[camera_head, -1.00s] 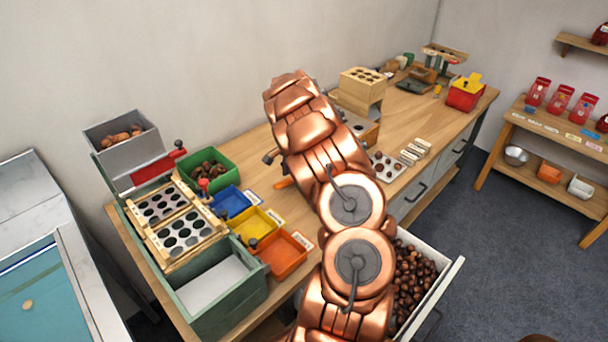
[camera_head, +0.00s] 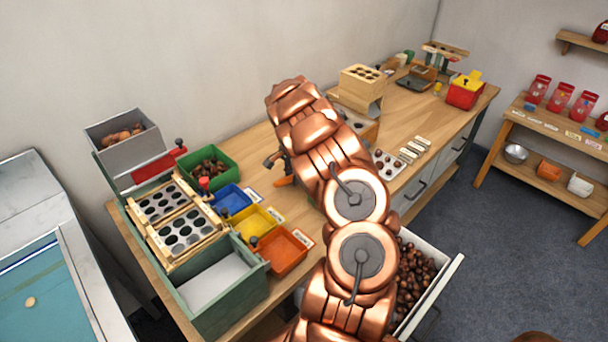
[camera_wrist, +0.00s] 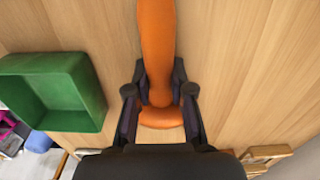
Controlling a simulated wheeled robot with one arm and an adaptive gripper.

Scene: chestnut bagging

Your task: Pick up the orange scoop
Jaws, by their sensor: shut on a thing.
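The orange scoop (camera_wrist: 156,35) runs from the top of the wrist view down between my fingers, over the wooden worktop. My gripper (camera_wrist: 160,82) is shut on it, with one dark finger on each side. Its rounded orange end shows just below the fingertips. In the camera_head view only a small orange piece of the scoop (camera_head: 284,181) shows beside my copper arm, which hides the rest. Whether the scoop is clear of the worktop I cannot tell.
A green bin (camera_head: 225,176) with chestnuts stands left of the gripper, near blue (camera_head: 231,199), yellow (camera_head: 254,222) and orange (camera_head: 282,253) trays. A wooden stand (camera_head: 361,92) is behind my arm. An open drawer (camera_head: 451,277) of chestnuts juts out in front.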

